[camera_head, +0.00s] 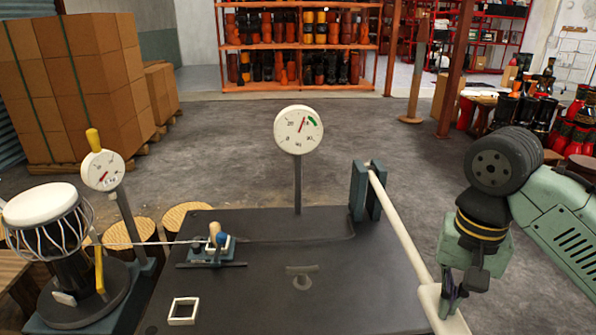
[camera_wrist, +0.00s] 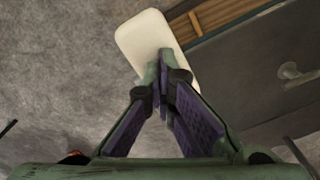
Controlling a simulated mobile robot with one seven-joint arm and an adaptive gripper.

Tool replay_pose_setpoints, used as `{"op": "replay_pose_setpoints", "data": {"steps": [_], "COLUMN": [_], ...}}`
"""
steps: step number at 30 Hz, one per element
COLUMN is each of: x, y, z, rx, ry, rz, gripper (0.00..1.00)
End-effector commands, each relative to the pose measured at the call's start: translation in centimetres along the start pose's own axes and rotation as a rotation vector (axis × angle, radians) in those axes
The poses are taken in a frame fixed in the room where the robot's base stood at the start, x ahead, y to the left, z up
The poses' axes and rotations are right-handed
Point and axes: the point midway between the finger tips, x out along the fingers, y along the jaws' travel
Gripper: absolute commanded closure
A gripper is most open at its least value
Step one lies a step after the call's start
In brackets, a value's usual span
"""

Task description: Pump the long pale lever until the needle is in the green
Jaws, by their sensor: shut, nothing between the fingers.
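The long pale lever (camera_head: 402,224) runs from a blue-grey bracket (camera_head: 358,190) down toward the front right. Its broad pale end (camera_head: 432,303) lies beside my gripper (camera_head: 452,300). In the wrist view the pale end (camera_wrist: 150,35) is behind the tips of my gripper (camera_wrist: 163,75), which is shut and empty. I cannot tell whether the tips touch it. The round white gauge (camera_head: 291,142) stands on a post at the back of the dark bench (camera_head: 250,300). Its red needle points up and slightly right, just left of the green mark (camera_head: 312,121).
A smaller gauge (camera_head: 102,180) and a goblet drum (camera_head: 40,203) stand at the left. A small blue clamp device (camera_head: 213,248) and a pale square frame (camera_head: 173,320) are on the bench. Stacked boxes (camera_head: 75,80) and shelves (camera_head: 296,50) stand behind.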

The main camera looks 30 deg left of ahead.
Motion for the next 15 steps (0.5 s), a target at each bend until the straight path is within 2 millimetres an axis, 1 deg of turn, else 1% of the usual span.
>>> {"op": "replay_pose_setpoints", "data": {"steps": [1, 15], "x": [1.1, 6.8], "y": [-0.1, -0.3], "z": [-0.1, -0.2], "rx": [-0.001, -0.001], "ry": [-0.002, -0.004], "rz": [-0.003, -0.003], "gripper": [1.0, 1.0]}}
